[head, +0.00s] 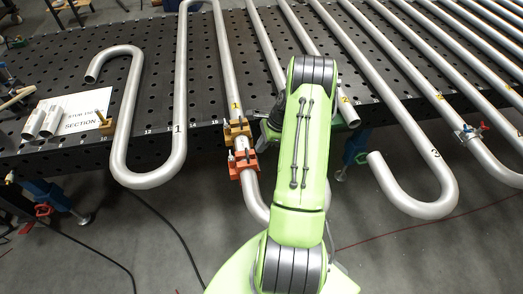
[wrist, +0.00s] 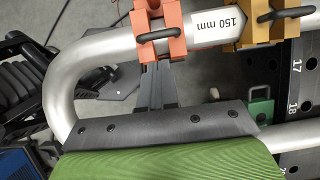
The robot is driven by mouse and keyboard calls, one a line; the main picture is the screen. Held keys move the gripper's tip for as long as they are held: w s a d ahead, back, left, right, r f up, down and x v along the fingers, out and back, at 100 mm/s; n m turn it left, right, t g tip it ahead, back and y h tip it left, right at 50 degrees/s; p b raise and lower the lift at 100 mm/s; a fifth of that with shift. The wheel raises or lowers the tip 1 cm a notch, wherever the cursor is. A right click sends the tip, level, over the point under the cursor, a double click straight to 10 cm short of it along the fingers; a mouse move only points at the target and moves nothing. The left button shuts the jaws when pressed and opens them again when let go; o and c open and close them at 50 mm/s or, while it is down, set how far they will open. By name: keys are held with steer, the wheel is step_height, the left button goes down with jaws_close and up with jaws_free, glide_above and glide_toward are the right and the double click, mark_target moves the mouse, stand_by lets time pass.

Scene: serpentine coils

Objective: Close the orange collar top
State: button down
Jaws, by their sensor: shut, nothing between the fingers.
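The orange collar (head: 243,164) sits on the pipe just below the brass-coloured clamp (head: 237,130) at the table edge. In the wrist view the orange collar (wrist: 174,48) is at the top, with a dark loop across it. I cannot tell how far its top is open. My gripper (wrist: 156,68) shows as dark grey fingers, close together and empty, with their tips near the collar's lower side; contact is unclear. In the head view my green arm hides the gripper.
The pipe's bend (wrist: 58,95) curves on the left of the wrist view. The brass-coloured clamp (wrist: 262,22) is close right of the collar, past a "150 mm" label. Several serpentine pipes lie on the black perforated table (head: 150,80). Cables cross the floor.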

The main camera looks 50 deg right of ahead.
steer(key=shift+w+a+f+g+h+b, duration=0.15)
steer(key=shift+w+a+g+h+b, duration=0.4)
steer(key=shift+w+a, duration=0.65)
stand_by(0.4)
